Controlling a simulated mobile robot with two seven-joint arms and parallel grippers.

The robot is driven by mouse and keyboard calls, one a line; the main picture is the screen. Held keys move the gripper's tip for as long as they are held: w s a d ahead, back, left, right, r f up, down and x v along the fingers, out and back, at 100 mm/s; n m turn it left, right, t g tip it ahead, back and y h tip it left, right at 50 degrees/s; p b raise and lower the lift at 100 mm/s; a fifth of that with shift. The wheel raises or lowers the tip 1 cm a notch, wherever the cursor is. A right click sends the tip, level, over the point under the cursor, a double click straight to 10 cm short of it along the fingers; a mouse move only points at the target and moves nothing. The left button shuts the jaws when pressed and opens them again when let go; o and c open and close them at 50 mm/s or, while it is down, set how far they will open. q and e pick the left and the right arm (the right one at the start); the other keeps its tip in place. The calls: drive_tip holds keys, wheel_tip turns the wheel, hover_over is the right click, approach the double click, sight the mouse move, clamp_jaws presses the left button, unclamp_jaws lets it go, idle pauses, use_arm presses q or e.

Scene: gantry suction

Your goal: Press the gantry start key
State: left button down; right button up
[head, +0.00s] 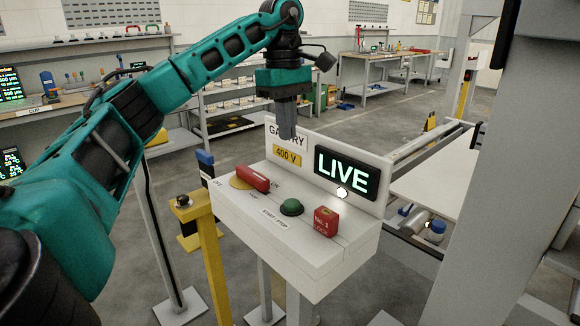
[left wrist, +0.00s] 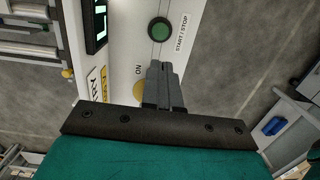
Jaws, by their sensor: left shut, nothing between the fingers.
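The green round button (head: 291,207), labelled START / STOP, sits on the sloping top of the white console (head: 318,262). It also shows in the left wrist view (left wrist: 159,30), just beyond my fingertips. My left gripper (head: 287,134) points down above the back of the console, shut and empty, apart from the button. A red handle (head: 253,178) on a yellow disc lies left of the button, near an ON label. In the left wrist view my fingers partly cover the yellow disc (left wrist: 140,91). The display (head: 346,174) reads LIVE. My right gripper is out of view.
A red lock block (head: 326,221) marked NO. 1 stands right of the button. A white round lamp (head: 342,193) glows below the display. The upright back panel (head: 287,156) with a 400 V label rises behind. A yellow post (head: 206,255) stands left of the console.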

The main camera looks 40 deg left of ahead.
use_arm(q)
drive_tip(key=b, duration=0.3)
approach(291, 201)
drive_tip(key=f, duration=0.5)
drive_tip(key=shift+s+d+f, duration=0.15)
drive_tip(key=shift+d+f, duration=0.15)
drive_tip(key=shift+f, duration=0.65)
